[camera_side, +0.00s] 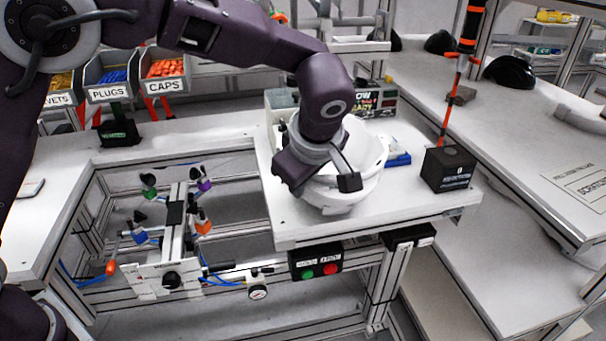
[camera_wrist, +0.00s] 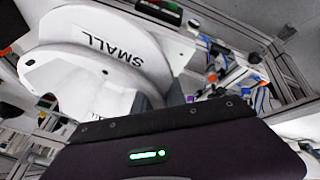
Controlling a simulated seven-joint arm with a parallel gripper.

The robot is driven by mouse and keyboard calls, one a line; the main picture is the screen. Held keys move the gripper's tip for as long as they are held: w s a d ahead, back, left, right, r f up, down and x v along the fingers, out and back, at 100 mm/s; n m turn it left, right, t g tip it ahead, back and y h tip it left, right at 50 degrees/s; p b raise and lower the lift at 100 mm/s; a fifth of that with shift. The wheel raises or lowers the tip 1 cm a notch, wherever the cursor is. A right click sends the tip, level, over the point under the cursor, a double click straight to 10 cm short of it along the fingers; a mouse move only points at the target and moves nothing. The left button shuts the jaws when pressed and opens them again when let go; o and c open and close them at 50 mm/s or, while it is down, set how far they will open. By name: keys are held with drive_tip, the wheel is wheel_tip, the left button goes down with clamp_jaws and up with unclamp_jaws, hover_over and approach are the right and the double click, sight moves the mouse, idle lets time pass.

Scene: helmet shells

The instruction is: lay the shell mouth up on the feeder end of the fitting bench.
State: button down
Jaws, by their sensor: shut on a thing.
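The white helmet shell (camera_side: 334,197) is at the right part of the white bench top (camera_side: 412,207) in the side view. Its rounded side faces down and its open side appears to face up, somewhat tilted. I cannot tell whether it touches the bench. My gripper (camera_wrist: 157,98) is shut on the shell wall. In the side view my wrist hides its left part and the fingertips. In the wrist view, white curved surfaces (camera_wrist: 82,77) fill the upper left, one marked "SMALL".
A black box (camera_side: 448,168) stands right of the shell, with a blue item (camera_side: 398,159) behind it. A display unit (camera_side: 372,103) stands behind. Labelled bins (camera_side: 110,80) are at back left. A clamp fixture (camera_side: 178,235) sits in the open frame at left. Dark shells (camera_side: 510,72) lie on another bench.

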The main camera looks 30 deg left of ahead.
sight(332, 176)
drive_tip(key=c, duration=1.3)
unclamp_jaws()
drive_tip(key=shift+r, duration=0.1)
drive_tip(key=v, duration=0.7)
